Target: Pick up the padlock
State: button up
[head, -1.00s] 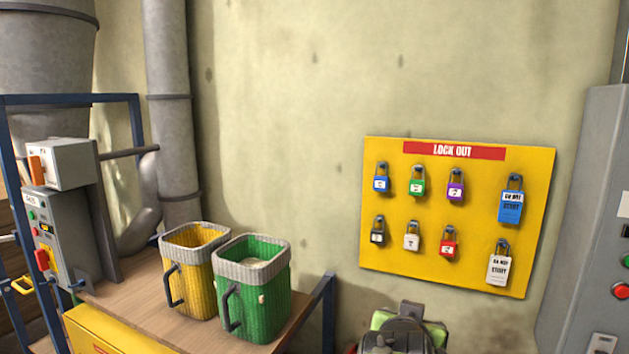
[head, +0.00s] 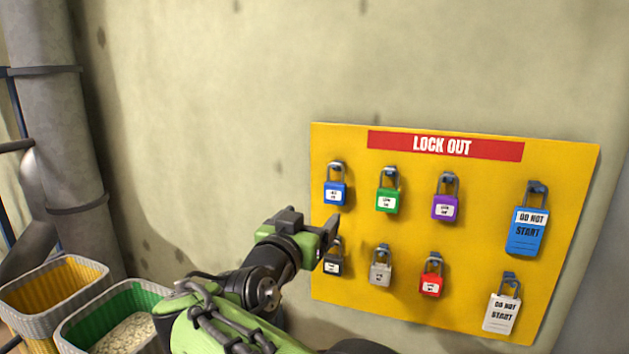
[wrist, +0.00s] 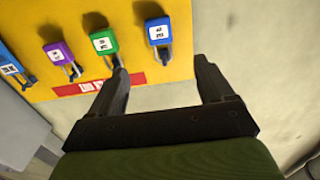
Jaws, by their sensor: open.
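Several padlocks hang on hooks on a yellow lock-out board (head: 385,320) in the head view. The top row has a blue padlock (head: 336,194), a green padlock (head: 387,202) and a purple padlock (head: 445,208). Below hang a black padlock (head: 332,265), partly hidden by my gripper, a grey-white padlock (head: 380,273) and a red padlock (head: 431,284). My gripper (head: 331,231) is at the board's left edge, just below the blue padlock. In the wrist view my open, empty gripper (wrist: 160,64) faces the blue padlock (wrist: 159,32), which lies beyond the fingertips; the green padlock (wrist: 103,42) is near the left finger.
A blue tag (head: 528,232) and a white tag (head: 502,312), both reading DO NOT START, hang on the board's right side. A green bucket (head: 75,335) with pale contents and a yellow bucket (head: 20,305) stand at lower left. The wall left of the board is bare.

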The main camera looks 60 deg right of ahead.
aim_at(334, 187)
jog(key=w+d+p, duration=0.1)
jog(key=d, duration=0.4)
jog(key=d+p, duration=0.2)
jog(key=d, duration=0.3)
jog(key=w+d+p, duration=0.1)
jog(key=d, duration=0.4)
jog(key=shift+w+d+r, duration=0.3)
jog(key=shift+w+d, duration=0.05)
jog(key=shift+d, duration=0.05)
jog(key=shift+a, duration=0.15)
jog(key=shift+s+a+r, duration=0.1)
jog(key=shift+c, duration=1.1)
jog(key=c, duration=0.9)
